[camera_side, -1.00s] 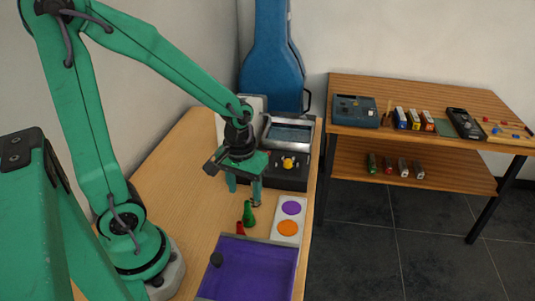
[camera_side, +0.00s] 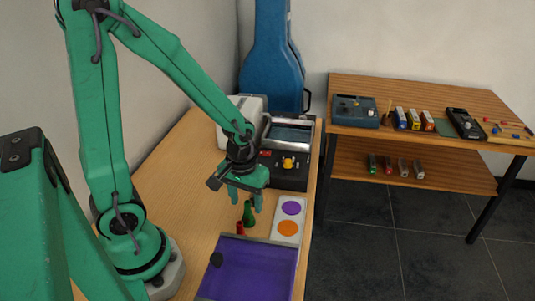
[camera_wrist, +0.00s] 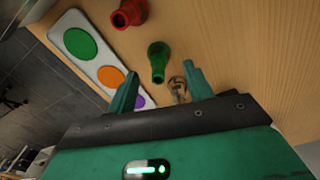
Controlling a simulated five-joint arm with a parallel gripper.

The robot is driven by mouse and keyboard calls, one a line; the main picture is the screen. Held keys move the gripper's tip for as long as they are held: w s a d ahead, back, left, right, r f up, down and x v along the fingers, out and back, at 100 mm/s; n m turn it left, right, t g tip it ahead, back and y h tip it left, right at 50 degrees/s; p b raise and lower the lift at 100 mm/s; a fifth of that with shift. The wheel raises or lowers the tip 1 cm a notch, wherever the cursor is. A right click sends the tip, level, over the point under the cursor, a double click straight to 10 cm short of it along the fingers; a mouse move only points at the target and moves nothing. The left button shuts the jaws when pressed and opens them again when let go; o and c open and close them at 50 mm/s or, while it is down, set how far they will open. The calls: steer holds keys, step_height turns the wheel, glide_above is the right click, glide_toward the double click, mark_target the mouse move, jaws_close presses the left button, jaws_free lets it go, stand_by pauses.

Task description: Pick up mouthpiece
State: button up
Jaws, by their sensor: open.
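My gripper (camera_side: 245,201) is open and points down above the wooden table; it also shows in the wrist view (camera_wrist: 162,72). In the wrist view a small metallic, clear-brown mouthpiece-like piece (camera_wrist: 178,88) lies close beside the right finger, on the inner side. A green flared piece (camera_wrist: 158,60) lies just beyond it, between the fingertip directions. A red flared piece (camera_wrist: 128,13) is farther off at the top. In the side view the green piece (camera_side: 249,215) stands just below my fingers and the red piece (camera_side: 239,227) beside it. The metallic piece is hidden there.
A white strip (camera_side: 303,223) with coloured discs lies right of the pieces. A purple tray (camera_side: 278,254) is in front. A dark box (camera_side: 287,174) with a yellow part and an open case (camera_side: 288,131) stand behind. Bare table lies to the left.

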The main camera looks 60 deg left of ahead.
mark_target(247, 202)
steer(key=shift+d+f, duration=0.1)
steer(key=shift+f, duration=1.85)
steer(key=shift+w, duration=0.1)
steer(key=c, duration=1)
